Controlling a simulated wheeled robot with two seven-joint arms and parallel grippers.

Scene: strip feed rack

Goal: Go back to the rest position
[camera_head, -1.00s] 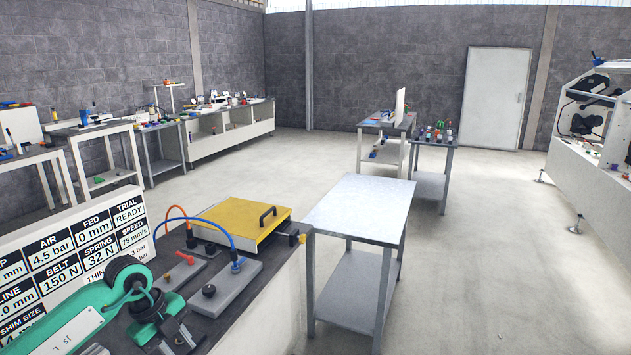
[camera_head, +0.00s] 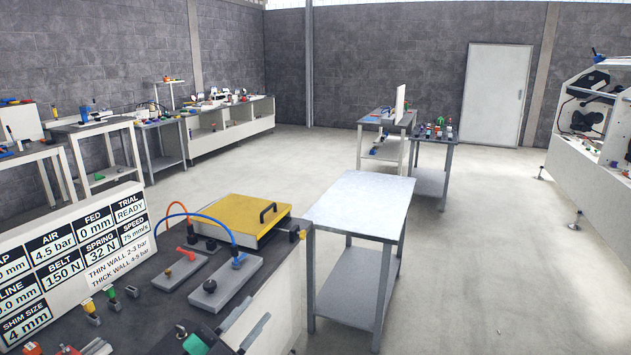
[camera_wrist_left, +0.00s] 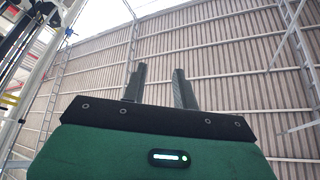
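My left gripper (camera_head: 257,308) shows low in the head view, in front of the bench edge, with two grey fingers apart. In the left wrist view the same gripper (camera_wrist_left: 160,70) has its dark fingers pointing up with an empty gap between them. Its green body with a small lit indicator fills the bottom of that view. My right gripper is in neither view.
The dark bench (camera_head: 150,312) carries a yellow plate (camera_head: 236,217) with a black handle, grey blocks with red and blue fittings, and a sign board (camera_head: 72,262). A metal-topped table (camera_head: 360,205) stands to the right.

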